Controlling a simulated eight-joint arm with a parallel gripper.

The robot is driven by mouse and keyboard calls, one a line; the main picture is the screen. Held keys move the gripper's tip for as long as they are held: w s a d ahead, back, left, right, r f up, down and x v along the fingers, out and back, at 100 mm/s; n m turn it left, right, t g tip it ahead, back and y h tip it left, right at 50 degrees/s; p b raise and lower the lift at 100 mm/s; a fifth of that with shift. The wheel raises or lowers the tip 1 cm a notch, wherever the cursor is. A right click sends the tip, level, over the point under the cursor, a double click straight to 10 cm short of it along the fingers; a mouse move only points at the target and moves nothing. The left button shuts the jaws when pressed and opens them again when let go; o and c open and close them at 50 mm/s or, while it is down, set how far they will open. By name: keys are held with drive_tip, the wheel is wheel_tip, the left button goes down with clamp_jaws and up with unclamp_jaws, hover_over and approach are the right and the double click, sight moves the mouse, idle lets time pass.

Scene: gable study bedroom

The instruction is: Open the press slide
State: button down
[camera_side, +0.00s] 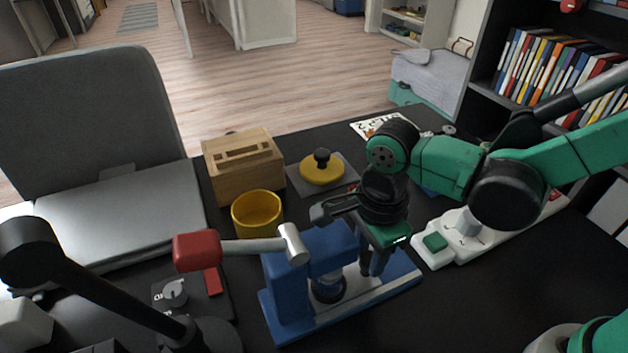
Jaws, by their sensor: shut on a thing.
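The blue press (290,295) stands at the front centre of the black table. Its lever ends in a red handle (197,250) that points left. A dark round part (328,289) sits under the press head, above a pale metal strip (393,284) along the blue base. My gripper (373,268) points down over the right part of this base, just right of the press head. Its fingers are shut on a part of the press slide, which the fingers and the gripper body mostly hide. I cannot tell how far the slide is out.
A yellow cup (257,214) and a slotted wooden box (243,167) stand behind the press. A yellow disc with a black knob (322,168) lies behind it. A white device with a green button (435,242) is close on the right. A dial panel (175,292) is at left. The front right table is clear.

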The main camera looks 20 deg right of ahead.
drive_tip(key=d, duration=0.8)
drive_tip(key=shift+c, duration=2.4)
unclamp_jaws()
drive_tip(key=shift+r, duration=2.8)
